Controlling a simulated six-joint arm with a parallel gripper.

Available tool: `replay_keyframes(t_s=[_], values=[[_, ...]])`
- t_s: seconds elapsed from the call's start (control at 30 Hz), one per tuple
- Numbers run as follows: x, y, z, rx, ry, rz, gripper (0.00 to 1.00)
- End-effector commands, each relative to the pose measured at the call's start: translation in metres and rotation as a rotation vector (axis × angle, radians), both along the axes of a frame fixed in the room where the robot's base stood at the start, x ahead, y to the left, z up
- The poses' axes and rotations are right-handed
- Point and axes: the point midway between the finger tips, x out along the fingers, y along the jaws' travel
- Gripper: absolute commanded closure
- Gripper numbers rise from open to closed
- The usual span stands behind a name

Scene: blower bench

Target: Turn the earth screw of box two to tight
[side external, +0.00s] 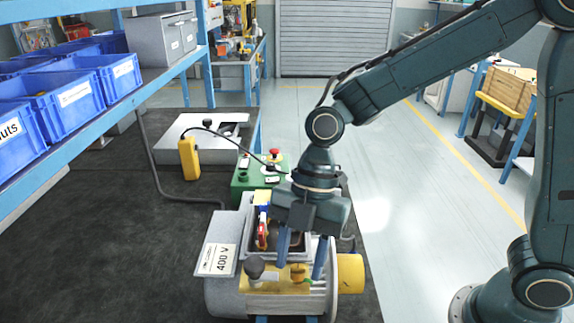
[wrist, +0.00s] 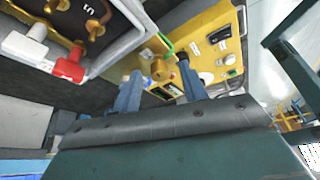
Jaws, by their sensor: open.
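A grey box (side external: 223,228) with a "400 V" plate sits on the motor-like unit in the side external view. On its yellowish front strip are a dark round knob (side external: 254,267) and a small brass-yellow screw head (side external: 298,272). My gripper (side external: 300,268) points down over the strip, open, with its two blue fingers on either side of the screw head. In the wrist view my gripper (wrist: 158,82) shows a small yellow-brass head (wrist: 158,70) between the fingers. Whether a finger touches it, I cannot tell. Which box is box two is not clear.
An open box with red (wrist: 70,65) and white (wrist: 25,42) plugs lies at upper left in the wrist view, beside a yellow panel (wrist: 215,50) with knobs. A green control box (side external: 250,180) stands behind. The dark bench (side external: 110,240) is clear at left.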

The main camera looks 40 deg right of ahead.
Motion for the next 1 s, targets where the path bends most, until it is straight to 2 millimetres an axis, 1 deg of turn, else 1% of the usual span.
replay_keyframes(t_s=[0.13, 0.17, 0.3, 0.37, 0.73, 1.0], values=[[0.0, 0.0001, 0.0, 0.0, 0.0, 0.0, 0.57], [0.0, 0.0001, 0.0001, 0.0, 0.0, 0.0, 0.61], [0.0, 0.0, 0.0002, 0.0, 0.0, 0.0, 0.89], [0.0, 0.0001, 0.0004, 0.0, 0.0, 0.001, 1.0], [-0.0005, -0.0001, 0.0009, 0.001, -0.001, -0.031, 1.0], [-0.0021, -0.0004, 0.0011, 0.002, -0.002, -0.155, 1.0]])
